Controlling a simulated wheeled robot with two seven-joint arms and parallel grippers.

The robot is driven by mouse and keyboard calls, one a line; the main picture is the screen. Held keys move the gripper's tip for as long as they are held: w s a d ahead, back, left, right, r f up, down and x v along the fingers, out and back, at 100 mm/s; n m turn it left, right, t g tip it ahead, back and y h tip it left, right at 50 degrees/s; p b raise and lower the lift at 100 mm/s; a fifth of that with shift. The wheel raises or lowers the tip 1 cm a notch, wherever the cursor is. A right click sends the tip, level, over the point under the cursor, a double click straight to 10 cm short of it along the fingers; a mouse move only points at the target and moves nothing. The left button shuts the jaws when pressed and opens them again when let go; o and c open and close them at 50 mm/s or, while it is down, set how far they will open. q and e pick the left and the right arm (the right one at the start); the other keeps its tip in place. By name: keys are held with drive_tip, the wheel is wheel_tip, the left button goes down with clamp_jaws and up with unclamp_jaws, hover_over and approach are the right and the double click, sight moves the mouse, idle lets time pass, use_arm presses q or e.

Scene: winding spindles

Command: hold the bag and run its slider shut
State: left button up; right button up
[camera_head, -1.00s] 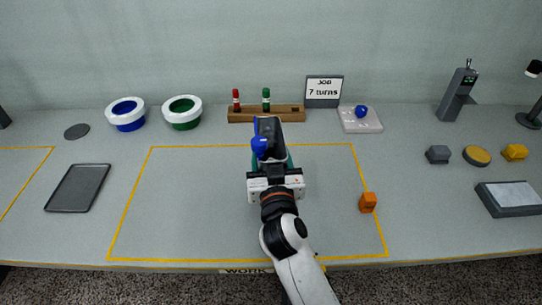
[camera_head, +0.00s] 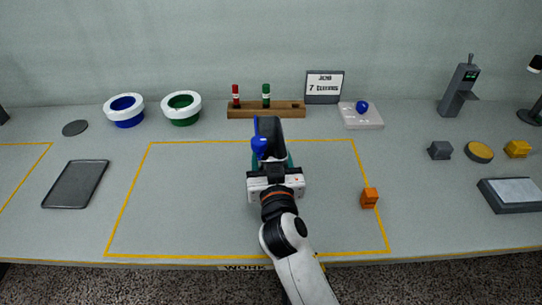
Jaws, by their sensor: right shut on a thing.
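My right gripper (camera_head: 272,166) is over the middle of the work area, its arm coming up from the bottom. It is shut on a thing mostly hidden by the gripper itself. A dark grey block-like piece (camera_head: 269,128) and a rounded blue piece (camera_head: 261,147) show at its far end, with some teal at the sides. I cannot make out a bag or its slider there. A pale flat thing (camera_head: 375,120) with a blue ball (camera_head: 362,107) on it lies at the back; I cannot tell whether it is a bag. My left gripper is not in view.
A wooden rack (camera_head: 284,109) holds a red and a green marker-like piece beside a job sign (camera_head: 324,87). Two white-rimmed bowls (camera_head: 125,110) stand back left. A dark tray (camera_head: 76,184) lies left. An orange block (camera_head: 369,198) sits right inside the yellow outline.

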drive_tip(key=shift+f+b, duration=0.35)
drive_tip(key=shift+f, duration=0.05)
idle(0.4)
drive_tip(key=o, duration=1.1)
drive_tip(key=shift+o, duration=0.2)
